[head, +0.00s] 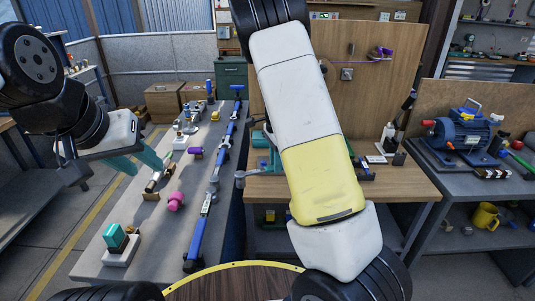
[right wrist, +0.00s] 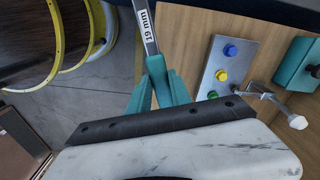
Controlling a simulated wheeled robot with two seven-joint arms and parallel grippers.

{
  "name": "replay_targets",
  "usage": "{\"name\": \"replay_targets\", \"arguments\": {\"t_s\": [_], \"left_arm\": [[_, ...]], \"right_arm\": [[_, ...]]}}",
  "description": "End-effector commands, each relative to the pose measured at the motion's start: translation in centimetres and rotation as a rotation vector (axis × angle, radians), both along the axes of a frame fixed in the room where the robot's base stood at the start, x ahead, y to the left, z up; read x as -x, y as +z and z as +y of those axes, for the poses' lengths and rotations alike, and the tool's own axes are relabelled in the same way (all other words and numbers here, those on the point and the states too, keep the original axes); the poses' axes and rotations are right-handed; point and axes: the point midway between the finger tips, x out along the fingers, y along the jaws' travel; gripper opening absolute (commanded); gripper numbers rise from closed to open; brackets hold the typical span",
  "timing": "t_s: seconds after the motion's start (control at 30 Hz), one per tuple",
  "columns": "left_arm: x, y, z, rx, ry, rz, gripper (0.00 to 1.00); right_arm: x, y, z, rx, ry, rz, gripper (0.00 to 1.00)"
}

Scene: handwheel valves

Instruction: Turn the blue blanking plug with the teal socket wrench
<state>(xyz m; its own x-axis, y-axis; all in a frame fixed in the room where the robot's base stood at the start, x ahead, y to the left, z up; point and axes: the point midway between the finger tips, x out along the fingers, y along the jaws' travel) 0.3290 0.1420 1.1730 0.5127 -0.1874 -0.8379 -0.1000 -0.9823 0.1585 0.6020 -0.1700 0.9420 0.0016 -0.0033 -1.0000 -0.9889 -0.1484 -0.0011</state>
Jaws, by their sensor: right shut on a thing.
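The wrench (right wrist: 146,28) shows in the right wrist view as a grey shaft with a white "19 mm" label. My right gripper (right wrist: 157,68) is shut on it between teal fingers; the shaft runs out of the top of the picture, so its socket end is not seen. The blue blanking plug (right wrist: 230,50) sits on a grey plate (right wrist: 212,62), right of the gripper and apart from it. In the head view my right arm hides the right gripper and the plate. My left gripper (head: 149,162) is open and empty above the left bench.
A yellow plug (right wrist: 221,75) and a green plug (right wrist: 213,94) share the plate. A teal block with a metal bar (right wrist: 296,62) stands to its right. The grey left bench (head: 150,235) carries a blue pipe (head: 204,218), a pink part (head: 175,201) and a teal block (head: 115,236).

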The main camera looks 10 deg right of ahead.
Motion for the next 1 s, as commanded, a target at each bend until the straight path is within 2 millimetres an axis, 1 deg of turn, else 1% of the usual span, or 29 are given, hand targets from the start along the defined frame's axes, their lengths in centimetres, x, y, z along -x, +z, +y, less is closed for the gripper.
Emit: {"name": "replay_targets", "arguments": {"t_s": [0.1,0.3,0.5,0.67,0.7,0.77,1.0], "left_arm": [[0.0,0.0,0.0,0.000,0.000,0.000,0.36],[0.0,0.0,0.0,0.000,0.000,0.000,0.36],[0.0,0.0,0.0,0.000,0.000,0.000,0.36],[0.0,0.0,0.0,0.000,0.000,0.000,0.36],[0.0,0.0,0.0,0.000,0.000,0.000,0.36],[0.0,0.0,0.0,0.000,0.000,0.000,0.36],[0.0,0.0,0.0,0.000,0.000,0.000,0.36]], "right_arm": [[0.5,0.3,0.3,0.000,0.199,0.000,0.00],[1.3,0.6,0.6,0.001,0.513,0.001,0.00],[1.8,0.9,0.8,0.000,0.745,0.001,0.00],[2.2,1.0,1.0,-0.001,0.895,0.003,0.00],[2.2,0.9,0.9,0.000,0.894,0.004,0.00],[2.0,0.9,0.8,0.001,0.837,0.005,0.00],[1.3,0.6,0.5,0.001,0.594,0.005,0.00]]}}
